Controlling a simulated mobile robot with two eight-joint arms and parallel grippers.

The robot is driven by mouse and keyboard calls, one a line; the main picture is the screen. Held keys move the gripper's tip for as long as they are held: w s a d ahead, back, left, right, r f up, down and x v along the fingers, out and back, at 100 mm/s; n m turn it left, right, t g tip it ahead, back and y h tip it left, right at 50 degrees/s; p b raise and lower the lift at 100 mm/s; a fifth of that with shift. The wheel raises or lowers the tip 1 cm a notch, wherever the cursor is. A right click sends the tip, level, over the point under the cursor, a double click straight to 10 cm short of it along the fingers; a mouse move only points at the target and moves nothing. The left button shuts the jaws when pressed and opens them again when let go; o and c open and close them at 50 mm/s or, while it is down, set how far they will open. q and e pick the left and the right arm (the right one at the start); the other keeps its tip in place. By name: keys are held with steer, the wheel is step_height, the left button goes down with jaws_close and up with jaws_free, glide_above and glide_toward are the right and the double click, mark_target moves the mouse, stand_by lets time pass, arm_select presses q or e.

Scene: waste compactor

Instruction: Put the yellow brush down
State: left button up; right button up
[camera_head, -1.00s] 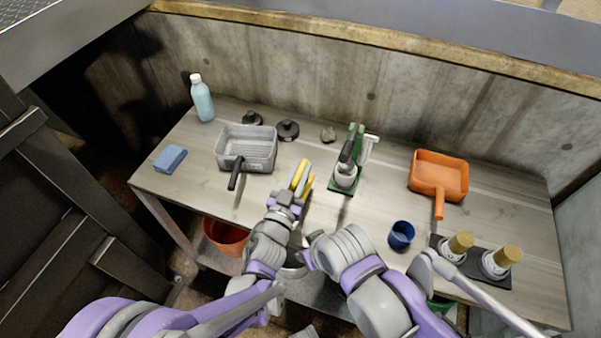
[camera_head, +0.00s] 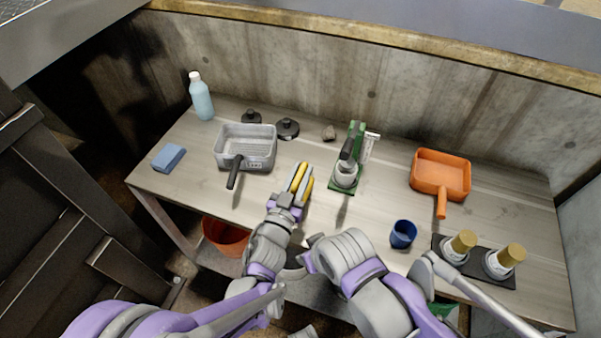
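My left gripper (camera_head: 299,184) is over the middle of the table, left of the green stand. Narrow yellow strips, likely the yellow brush (camera_head: 300,172), show between and beside its grey fingers. The brush is small and mostly covered, and I cannot tell whether the fingers grip it or whether it touches the table. My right arm is folded at the bottom centre; its gripper does not show.
The table (camera_head: 270,205) holds a grey tray (camera_head: 262,147), blue sponge (camera_head: 168,157), bottle (camera_head: 201,98), green stand (camera_head: 354,135), orange dustpan (camera_head: 440,173), blue cup (camera_head: 402,234) and two gold-topped cans (camera_head: 460,245). Bare table lies between the stand and dustpan.

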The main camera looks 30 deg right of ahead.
arm_select(q)
steer(key=shift+o, duration=1.4)
